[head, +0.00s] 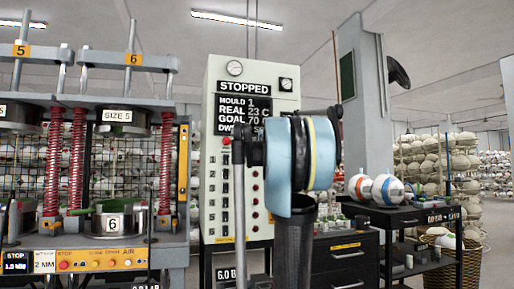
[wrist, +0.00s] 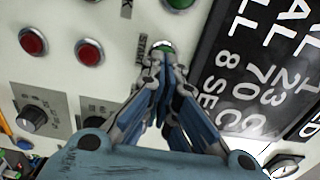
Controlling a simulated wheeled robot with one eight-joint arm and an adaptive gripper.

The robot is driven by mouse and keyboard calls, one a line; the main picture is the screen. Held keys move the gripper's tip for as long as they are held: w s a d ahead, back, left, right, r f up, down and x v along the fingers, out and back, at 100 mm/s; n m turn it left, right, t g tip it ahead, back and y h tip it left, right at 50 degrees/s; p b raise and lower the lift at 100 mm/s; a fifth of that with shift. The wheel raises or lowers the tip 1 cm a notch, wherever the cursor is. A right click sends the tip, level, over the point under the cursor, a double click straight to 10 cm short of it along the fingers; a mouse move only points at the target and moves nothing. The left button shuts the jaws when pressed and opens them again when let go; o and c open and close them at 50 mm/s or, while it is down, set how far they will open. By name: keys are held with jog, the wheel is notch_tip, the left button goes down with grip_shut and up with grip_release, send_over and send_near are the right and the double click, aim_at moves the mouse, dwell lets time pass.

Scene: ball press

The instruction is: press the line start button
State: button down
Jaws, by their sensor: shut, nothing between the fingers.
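In the head view my arm hides the gripper and part of the panel.
Another green button (wrist: 180,3) and two red buttons (wrist: 89,52) (wrist: 33,41) are nearby, with a knob (wrist: 34,118) below. A black display (wrist: 245,70) lies close on the right. A press (head: 110,160) stands left; a drawer cabinet (head: 345,262) stands right.

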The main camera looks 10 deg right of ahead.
jog(key=shift+w+r, duration=0.15)
jog(key=shift+w, duration=0.6)
jog(key=shift+s, duration=0.1)
jog(key=s, duration=1.4)
jog(key=shift+d, duration=0.45)
jog(key=shift+w, duration=0.1)
